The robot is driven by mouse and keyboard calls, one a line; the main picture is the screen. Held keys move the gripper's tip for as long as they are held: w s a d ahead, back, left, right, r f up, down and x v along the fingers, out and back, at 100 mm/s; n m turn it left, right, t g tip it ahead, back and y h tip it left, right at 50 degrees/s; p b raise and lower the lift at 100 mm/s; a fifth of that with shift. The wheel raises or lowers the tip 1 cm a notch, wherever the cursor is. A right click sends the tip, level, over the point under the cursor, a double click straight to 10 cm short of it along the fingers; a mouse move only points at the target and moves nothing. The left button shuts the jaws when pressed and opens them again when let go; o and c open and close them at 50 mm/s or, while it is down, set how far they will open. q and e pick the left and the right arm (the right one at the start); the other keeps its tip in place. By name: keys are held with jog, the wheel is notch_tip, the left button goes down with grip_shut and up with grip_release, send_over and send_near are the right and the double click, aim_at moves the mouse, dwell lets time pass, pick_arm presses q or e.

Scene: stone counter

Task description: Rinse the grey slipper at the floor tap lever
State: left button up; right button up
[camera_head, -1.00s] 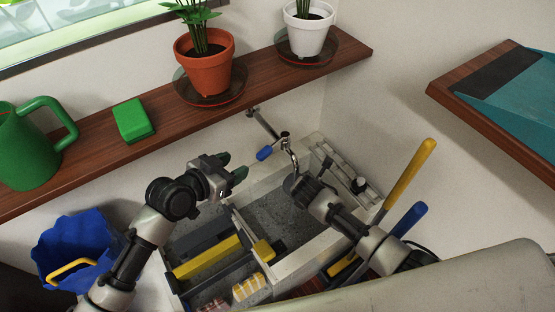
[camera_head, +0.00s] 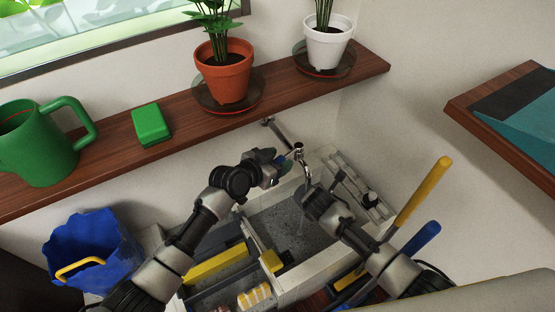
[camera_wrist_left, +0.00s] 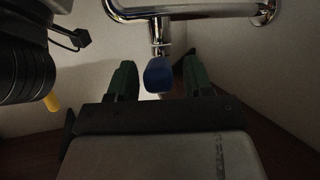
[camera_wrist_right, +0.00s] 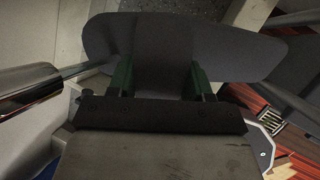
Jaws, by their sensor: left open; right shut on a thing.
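The floor tap (camera_head: 305,172) rises at the back of the stone basin (camera_head: 290,222), with its spout over the basin. Its blue lever (camera_wrist_left: 158,74) shows in the left wrist view between the two green fingertips, with gaps on both sides. My left gripper (camera_head: 272,165) is open at the lever, which it mostly hides in the head view. My right gripper (camera_wrist_right: 160,75) is shut on the grey slipper (camera_wrist_right: 235,55), which lies crosswise in its fingers. In the head view my right gripper (camera_head: 316,198) is beside the spout, over the basin; the slipper is hard to make out there.
A wooden shelf (camera_head: 185,147) runs behind, holding a green watering can (camera_head: 40,145), a green box (camera_head: 151,124) and two potted plants. A blue bucket (camera_head: 90,245) stands at left. Yellow (camera_head: 425,190) and blue (camera_head: 422,238) handles stick up at right.

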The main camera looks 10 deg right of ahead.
pick_arm(q)
grip_shut()
dwell(0.3)
jog(key=shift+w, duration=0.1)
jog(key=shift+w+a+m+g+h, duration=0.3)
jog(key=shift+w+m+g+h, duration=0.2)
jog(key=shift+m+g, duration=0.35)
jog(key=shift+w+a+m+g+h, duration=0.3)
jog(key=shift+w+m+g+h, duration=0.2)
jog(key=shift+m+g, duration=0.35)
grip_release()
jog(key=shift+a, duration=0.1)
